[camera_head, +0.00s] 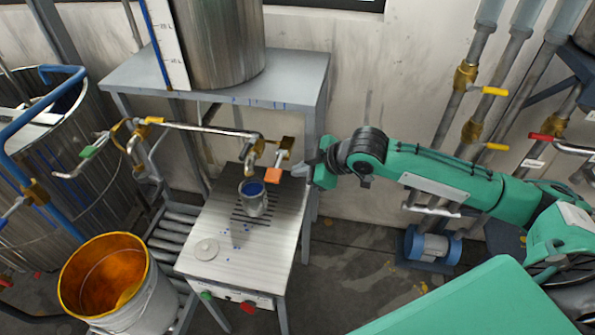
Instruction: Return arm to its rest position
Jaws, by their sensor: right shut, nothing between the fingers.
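My right arm (430,172) is green and reaches in from the right edge, stretched out toward the metal stand. Its gripper (306,171) is at the left end of the arm, shut and empty. It is close to the orange valve handle (272,175); whether it touches the handle I cannot tell. Below the valve, a small metal can (253,204) with blue paint inside stands upright on the slatted top of the stand (215,225). My left gripper is not in view.
A bent pipe (205,130) with brass valves runs above the stand. A grey table (130,75) bears a large steel tank (220,45). An orange-lined bucket (118,285) stands front left, and a round lid (206,249) lies on the stand. Pipes with yellow-handled valves (495,91) rise at right.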

